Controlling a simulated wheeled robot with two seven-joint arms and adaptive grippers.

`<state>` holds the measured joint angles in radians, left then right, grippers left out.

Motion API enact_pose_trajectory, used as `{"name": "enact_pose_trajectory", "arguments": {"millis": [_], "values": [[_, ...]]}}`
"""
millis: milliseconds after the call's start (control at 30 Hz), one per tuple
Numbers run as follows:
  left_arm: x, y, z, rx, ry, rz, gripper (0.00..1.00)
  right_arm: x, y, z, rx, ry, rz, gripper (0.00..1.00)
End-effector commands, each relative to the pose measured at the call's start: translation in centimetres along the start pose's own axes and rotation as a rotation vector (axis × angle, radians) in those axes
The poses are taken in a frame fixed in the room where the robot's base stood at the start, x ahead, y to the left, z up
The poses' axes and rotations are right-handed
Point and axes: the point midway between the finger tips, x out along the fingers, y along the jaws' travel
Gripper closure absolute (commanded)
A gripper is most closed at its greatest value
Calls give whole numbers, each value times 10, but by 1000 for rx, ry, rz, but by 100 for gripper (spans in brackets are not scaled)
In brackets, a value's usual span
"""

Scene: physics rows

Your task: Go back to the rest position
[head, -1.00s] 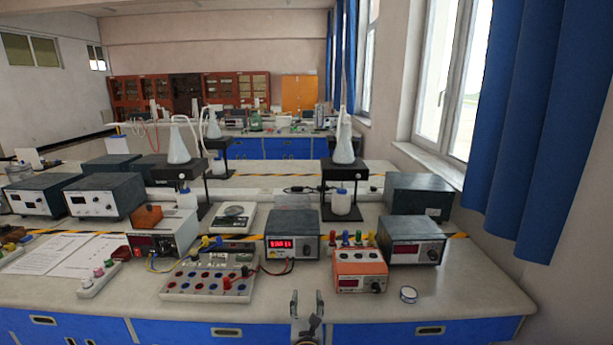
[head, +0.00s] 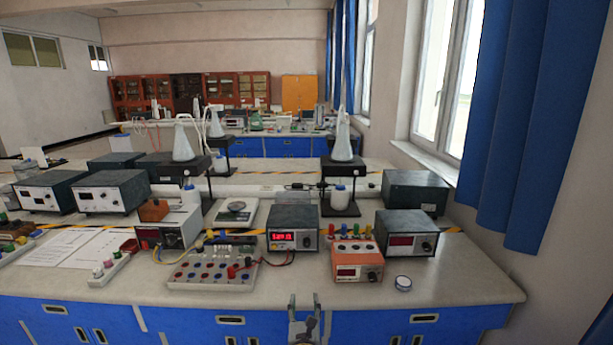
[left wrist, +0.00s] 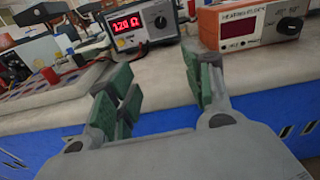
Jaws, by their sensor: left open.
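My left gripper (head: 304,306) shows at the bottom middle of the head view, in front of the bench's blue drawers. Its fingers are apart and nothing is between them. In the left wrist view my left gripper (left wrist: 163,92) shows its green finger pads spread, with bare bench edge and blue front beyond them. My right gripper is not in either view.
The grey lab bench (head: 440,290) carries a meter with a red display (head: 292,238), an orange meter (head: 357,261), a terminal board (head: 212,268), a dark power unit (head: 405,234) and a small round roll (head: 403,283). Its front strip is mostly bare.

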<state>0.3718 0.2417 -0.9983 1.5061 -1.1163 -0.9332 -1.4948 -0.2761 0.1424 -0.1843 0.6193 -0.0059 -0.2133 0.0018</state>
Motion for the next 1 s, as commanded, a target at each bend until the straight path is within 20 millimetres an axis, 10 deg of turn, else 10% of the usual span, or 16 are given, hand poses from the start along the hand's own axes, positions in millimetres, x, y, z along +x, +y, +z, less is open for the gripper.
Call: {"name": "enact_pose_trajectory", "arguments": {"millis": [467,1000], "values": [[5,35,-70,-170,152,56,49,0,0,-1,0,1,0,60],[-46,138,-264,-717,507,342,49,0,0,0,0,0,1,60]]}}
